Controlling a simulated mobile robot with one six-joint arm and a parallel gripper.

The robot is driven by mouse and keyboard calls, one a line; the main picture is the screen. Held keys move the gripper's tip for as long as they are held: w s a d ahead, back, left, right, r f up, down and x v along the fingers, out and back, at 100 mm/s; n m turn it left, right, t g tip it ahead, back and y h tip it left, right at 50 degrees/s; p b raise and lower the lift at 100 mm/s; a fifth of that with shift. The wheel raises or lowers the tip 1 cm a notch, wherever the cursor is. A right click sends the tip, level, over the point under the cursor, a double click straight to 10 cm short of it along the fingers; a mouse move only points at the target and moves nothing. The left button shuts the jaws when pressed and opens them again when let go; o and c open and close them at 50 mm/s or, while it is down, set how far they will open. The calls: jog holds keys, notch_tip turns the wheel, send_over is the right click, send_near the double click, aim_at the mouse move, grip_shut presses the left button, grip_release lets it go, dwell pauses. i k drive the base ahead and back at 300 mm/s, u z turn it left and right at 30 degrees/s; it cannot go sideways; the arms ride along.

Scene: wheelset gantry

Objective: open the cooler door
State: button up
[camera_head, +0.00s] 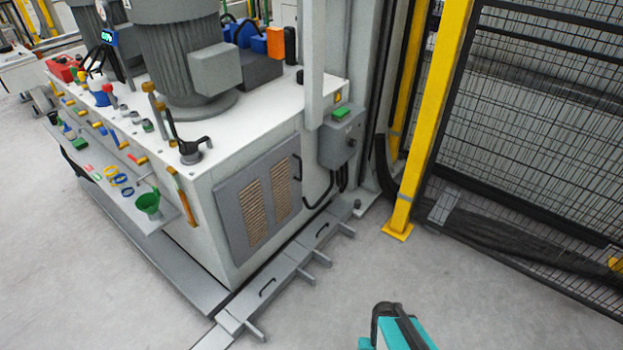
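The cooler door (233,219) is a grey panel on the near side of the white machine cabinet. It has two tan slatted vents. It looks closed, lying flat against the cabinet. A dark upright handle (298,167) stands at its right edge. No gripper fingers show in this view, so I cannot see how my gripper stands to the handle.
A grey switch box (341,137) hangs right of the door. Low grey channel covers (283,272) with short cross bars run along the floor below. A yellow post (431,120) and mesh fence stand right. A teal part (404,336) shows at the bottom edge. Open floor lies in front.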

aim_at(256, 204)
jog(key=z, duration=0.3)
jog(key=k, duration=0.5)
jog(key=u, duration=1.55)
jog(key=i, duration=1.35)
jog(key=u, duration=0.05)
